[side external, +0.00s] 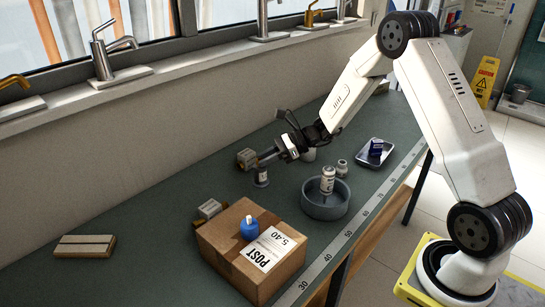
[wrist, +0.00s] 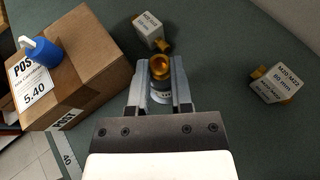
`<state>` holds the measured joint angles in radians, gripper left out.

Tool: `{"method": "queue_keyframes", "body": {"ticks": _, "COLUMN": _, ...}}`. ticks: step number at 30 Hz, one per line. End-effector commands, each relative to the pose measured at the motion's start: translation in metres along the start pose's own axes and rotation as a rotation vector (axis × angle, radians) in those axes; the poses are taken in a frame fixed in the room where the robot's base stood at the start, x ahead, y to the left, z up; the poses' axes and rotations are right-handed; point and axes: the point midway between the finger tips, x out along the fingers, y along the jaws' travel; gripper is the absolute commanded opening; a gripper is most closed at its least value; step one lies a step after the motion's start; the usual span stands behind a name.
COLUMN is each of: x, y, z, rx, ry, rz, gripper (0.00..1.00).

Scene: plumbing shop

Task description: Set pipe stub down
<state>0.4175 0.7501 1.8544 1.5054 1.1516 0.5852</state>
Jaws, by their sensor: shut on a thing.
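The pipe stub (side external: 261,177) is a short grey cylinder with a pale label band and a brass, open top end. In the wrist view the stub (wrist: 160,70) sits between the two fingers of my gripper (wrist: 160,88), which is shut on it. In the side view my gripper (side external: 266,157) reaches down-left to its upper part. The stub looks about upright, low over the green bench (side external: 165,215). I cannot tell whether its bottom touches the bench.
Labelled blocks with brass ends stand nearby, one (wrist: 278,83) beyond the stub and another (wrist: 150,30) beside the cardboard box (side external: 225,246). A blue item (side external: 249,229) tops the box. A grey round dish (side external: 312,207) holds a white container (side external: 327,180). A metal tray (side external: 368,163) lies farther back.

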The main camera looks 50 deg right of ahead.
Motion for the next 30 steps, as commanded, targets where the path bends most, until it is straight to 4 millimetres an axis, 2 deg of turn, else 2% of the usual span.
{"method": "queue_keyframes", "body": {"ticks": 12, "x": 0.029, "y": -0.028, "z": -0.028, "rx": -0.002, "ry": -0.004, "rz": -0.001, "gripper": 0.00}}
{"method": "queue_keyframes", "body": {"ticks": 25, "x": 0.034, "y": -0.033, "z": -0.033, "rx": -0.003, "ry": -0.003, "rz": -0.001, "gripper": 0.00}}
{"method": "queue_keyframes", "body": {"ticks": 30, "x": 0.041, "y": -0.035, "z": -0.046, "rx": 0.000, "ry": -0.002, "rz": -0.001, "gripper": 0.00}}
